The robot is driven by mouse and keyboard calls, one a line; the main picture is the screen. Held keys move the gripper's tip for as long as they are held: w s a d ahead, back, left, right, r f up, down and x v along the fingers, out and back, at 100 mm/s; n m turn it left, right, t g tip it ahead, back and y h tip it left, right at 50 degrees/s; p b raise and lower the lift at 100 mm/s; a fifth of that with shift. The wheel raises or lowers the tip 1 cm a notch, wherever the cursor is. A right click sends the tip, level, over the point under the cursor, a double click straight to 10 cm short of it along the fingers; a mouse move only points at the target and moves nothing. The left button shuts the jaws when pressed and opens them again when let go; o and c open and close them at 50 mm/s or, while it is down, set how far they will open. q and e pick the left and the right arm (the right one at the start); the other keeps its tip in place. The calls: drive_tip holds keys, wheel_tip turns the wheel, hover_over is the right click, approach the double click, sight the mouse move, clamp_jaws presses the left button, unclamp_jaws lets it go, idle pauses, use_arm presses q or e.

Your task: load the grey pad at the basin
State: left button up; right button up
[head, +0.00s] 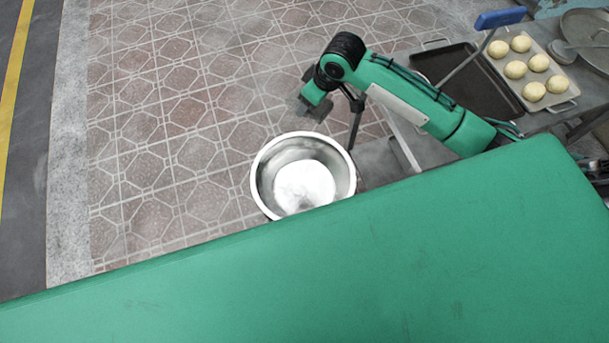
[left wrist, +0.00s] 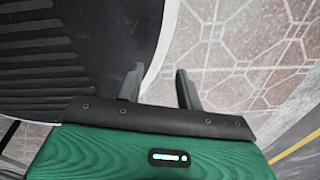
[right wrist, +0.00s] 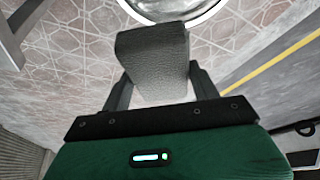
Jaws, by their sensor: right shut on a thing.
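The grey pad (right wrist: 153,62) is a textured block between the fingers of my right gripper (right wrist: 158,85), which is shut on it. In the head view the right gripper (head: 317,97) holds the pad (head: 313,111) over the floor side of the basin, apart from its rim. The steel basin (head: 262,185) holds a white substance (head: 304,185) whose makeup I cannot tell. The basin's rim (right wrist: 180,16) also shows beyond the pad in the right wrist view. My left gripper (left wrist: 160,78) is open and empty, and is not seen in the head view.
A tray with several pale dough balls (head: 536,63) and an empty dark tray (head: 470,85) lie at the upper right. A blue-headed tool (head: 500,18) crosses there. Round metal pans (head: 588,28) stand at the right edge. Tiled floor (head: 170,120) is clear at left.

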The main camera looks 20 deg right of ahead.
drive_tip(key=s+a+f+n+g+y+b, duration=0.15)
drive_tip(key=f+n, duration=0.35)
drive_tip(key=f, duration=0.5)
drive_tip(key=s+a+f+n+g+b, duration=0.15)
drive_tip(key=f+n, duration=0.25)
drive_tip(key=f, duration=0.6)
use_arm(q)
drive_tip(key=w+d+f+b, duration=0.15)
drive_tip(key=w+b, duration=0.25)
drive_tip(key=w, duration=0.5)
use_arm(e)
drive_tip(key=n, duration=0.2)
hover_over(301, 188)
drive_tip(key=d, duration=0.1)
wheel_tip(301, 188, down, 10)
wheel_tip(301, 188, down, 3)
drive_tip(key=b, duration=0.2)
drive_tip(key=shift+d+g+b, duration=0.15)
drive_tip(key=shift+g+b, duration=0.15)
wheel_tip(301, 188, down, 2)
drive_tip(key=shift+f+b, duration=0.15)
drive_tip(key=shift+b, duration=0.9)
use_arm(q)
drive_tip(key=w+d+r, duration=0.3)
drive_tip(key=w+r, duration=0.5)
drive_tip(key=r, duration=0.5)
drive_tip(key=shift+w+d+t, duration=0.3)
drive_tip(key=shift+w+t, duration=0.1)
use_arm(e)
drive_tip(key=shift+f, duration=0.25)
